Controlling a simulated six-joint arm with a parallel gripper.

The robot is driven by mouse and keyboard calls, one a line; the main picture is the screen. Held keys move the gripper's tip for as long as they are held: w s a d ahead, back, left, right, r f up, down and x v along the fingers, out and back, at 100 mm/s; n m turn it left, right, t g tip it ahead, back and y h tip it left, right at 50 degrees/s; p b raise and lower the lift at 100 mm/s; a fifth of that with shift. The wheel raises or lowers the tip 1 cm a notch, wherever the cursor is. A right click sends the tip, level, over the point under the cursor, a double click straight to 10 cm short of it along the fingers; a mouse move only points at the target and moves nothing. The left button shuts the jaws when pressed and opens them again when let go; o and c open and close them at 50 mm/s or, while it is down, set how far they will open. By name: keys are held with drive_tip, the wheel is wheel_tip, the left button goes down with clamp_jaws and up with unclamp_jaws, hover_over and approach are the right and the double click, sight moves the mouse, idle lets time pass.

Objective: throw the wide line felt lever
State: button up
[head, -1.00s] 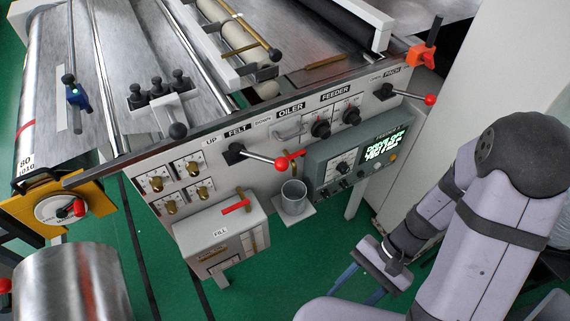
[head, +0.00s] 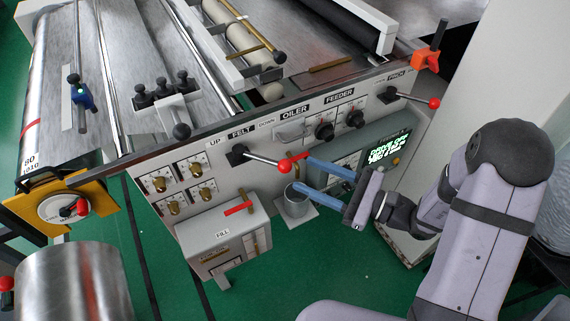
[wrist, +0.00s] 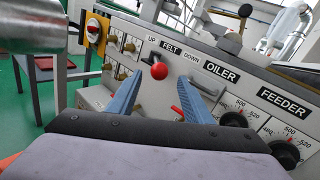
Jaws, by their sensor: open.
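The felt lever (head: 262,160) is a metal rod with a red ball knob on the machine's front panel, under the FELT label between UP and DOWN. In the head view it points right and slightly down from its black hub. Its red knob (wrist: 159,71) also shows in the wrist view, ahead of the fingers and between them. My gripper (head: 294,173) is open, with blue fingers either side of the knob's level in the head view. I cannot tell whether a finger touches the knob. In the wrist view the gripper (wrist: 162,98) has nothing between its fingers.
A grey cup (head: 296,203) stands on a small shelf just below the fingers. A display box (head: 385,150) is partly hidden behind my gripper. Another red-knobbed lever (head: 434,103) sits at the panel's right. The FILL box (head: 222,233) stands at lower left.

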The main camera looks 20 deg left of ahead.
sight(285, 164)
drive_tip(key=shift+w+a+p, duration=0.25)
drive_tip(key=shift+a+p, duration=0.15)
drive_tip(key=shift+a, duration=0.8)
drive_tip(key=shift+w+a+p, duration=0.2)
drive_tip(key=shift+a+p, duration=0.2)
drive_tip(key=shift+a, duration=0.8)
drive_tip(key=shift+w+a+p, duration=0.25)
drive_tip(key=shift+a+p, duration=0.15)
drive_tip(key=shift+a, duration=0.8)
drive_tip(key=shift+c, duration=0.4)
clamp_jaws()
drive_tip(key=s+m+t+h+p, duration=0.1)
drive_tip(key=t, duration=0.1)
drive_tip(key=s+a+m+t+p, duration=0.1)
drive_tip(key=s+m+t+p, duration=0.1)
drive_tip(key=s+m+t+h+p, duration=0.1)
drive_tip(key=t, duration=0.1)
drive_tip(key=shift+s+a+h, duration=0.2)
drive_tip(key=shift+s+h, duration=0.05)
drive_tip(key=shift+h, duration=0.05)
drive_tip(key=shift+o, duration=0.4)
unclamp_jaws()
